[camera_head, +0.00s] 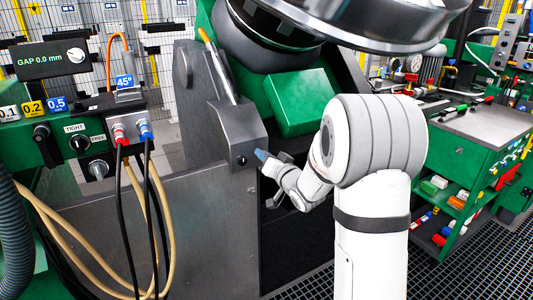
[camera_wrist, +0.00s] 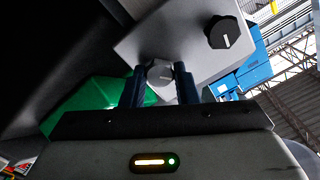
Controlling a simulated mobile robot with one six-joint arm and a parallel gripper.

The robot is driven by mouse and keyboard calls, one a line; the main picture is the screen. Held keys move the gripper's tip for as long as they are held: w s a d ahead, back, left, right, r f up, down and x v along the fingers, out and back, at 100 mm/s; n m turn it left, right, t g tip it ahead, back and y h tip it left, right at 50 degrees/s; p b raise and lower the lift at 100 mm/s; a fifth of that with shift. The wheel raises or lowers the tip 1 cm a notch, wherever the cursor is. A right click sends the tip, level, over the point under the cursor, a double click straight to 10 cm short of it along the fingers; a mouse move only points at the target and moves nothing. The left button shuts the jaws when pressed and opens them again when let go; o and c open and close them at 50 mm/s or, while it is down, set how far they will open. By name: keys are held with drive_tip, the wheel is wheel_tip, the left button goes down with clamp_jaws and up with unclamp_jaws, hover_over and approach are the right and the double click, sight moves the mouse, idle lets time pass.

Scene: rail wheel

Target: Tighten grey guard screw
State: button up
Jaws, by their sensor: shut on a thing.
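The grey guard screw (camera_wrist: 160,74) is a small faceted grey head on the grey guard plate (camera_wrist: 170,35) in the wrist view. My gripper (camera_wrist: 160,82) has its two dark blue fingers on either side of the head, closed on it. A black knob (camera_wrist: 222,32) with a white mark sits on the same plate, up and to the right. In the head view my gripper (camera_head: 262,155) reaches the right side of the grey guard (camera_head: 235,128), and the gripped screw is hidden there. A small black round part (camera_head: 242,160) shows on the guard's front.
A control panel (camera_head: 70,110) with knobs, cables and a "GAP 0.0 mm" display stands at the left. A large wheel (camera_head: 360,22) hangs above my arm. A green block (camera_head: 300,100) is behind the gripper. A green tool cabinet (camera_head: 460,160) stands at the right.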

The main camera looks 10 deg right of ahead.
drive_tip(key=shift+m+p, duration=2)
drive_tip(key=shift+m, duration=2.7)
drive_tip(key=shift+f, duration=0.1)
drive_tip(key=o, duration=1)
drive_tip(key=v, duration=0.7)
drive_tip(key=shift+s+d, duration=0.15)
drive_tip(key=shift+s, duration=0.15)
